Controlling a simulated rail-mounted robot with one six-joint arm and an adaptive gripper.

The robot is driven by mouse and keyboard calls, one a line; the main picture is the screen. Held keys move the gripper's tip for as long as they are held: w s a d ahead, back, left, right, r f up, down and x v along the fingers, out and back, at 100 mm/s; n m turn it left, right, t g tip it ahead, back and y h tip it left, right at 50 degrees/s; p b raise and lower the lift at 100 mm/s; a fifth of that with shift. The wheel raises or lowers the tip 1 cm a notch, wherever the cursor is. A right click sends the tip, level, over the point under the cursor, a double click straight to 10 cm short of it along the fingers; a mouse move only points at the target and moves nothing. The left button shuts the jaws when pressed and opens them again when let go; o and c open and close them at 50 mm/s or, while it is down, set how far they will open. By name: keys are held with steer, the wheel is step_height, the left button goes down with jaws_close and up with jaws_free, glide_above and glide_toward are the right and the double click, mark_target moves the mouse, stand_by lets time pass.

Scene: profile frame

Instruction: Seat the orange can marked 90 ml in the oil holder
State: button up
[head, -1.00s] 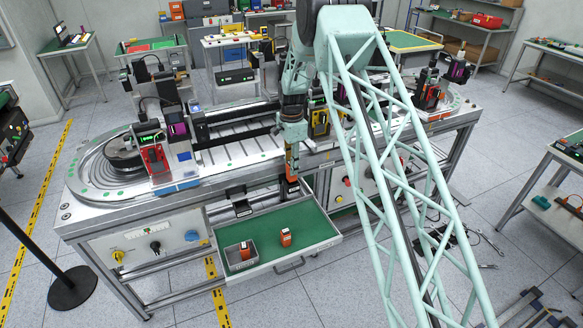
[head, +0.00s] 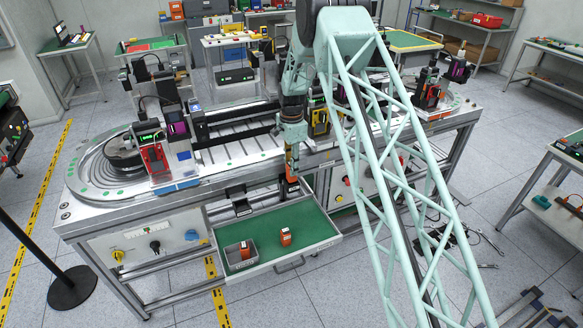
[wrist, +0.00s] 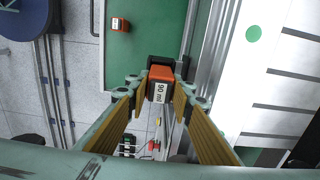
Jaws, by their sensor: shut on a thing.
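My gripper (head: 292,166) is shut on an orange can (head: 292,184), held upright at the back right of the open drawer. In the wrist view my gripper (wrist: 162,74) has its two fingers on either side of the orange can (wrist: 161,86), whose white label reads 90 ml. The can's lower end is hard to make out in the head view. I cannot make out for certain which part is the oil holder.
The green-lined drawer (head: 312,228) is pulled out. In it stand another orange can (head: 286,237) and a grey bin (head: 228,262) holding an orange can (head: 245,250). The metal bench (head: 240,152) with its machinery lies behind. The drawer's right part is clear.

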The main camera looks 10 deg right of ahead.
steer(key=shift+f+b, duration=0.8)
steer(key=shift+f, duration=0.9)
stand_by(1.1)
steer(key=shift+r, duration=0.35)
stand_by(0.8)
steer(key=shift+b, duration=0.5)
stand_by(1.8)
steer(key=shift+f, duration=0.3)
stand_by(0.4)
steer(key=shift+r, duration=0.3)
stand_by(0.8)
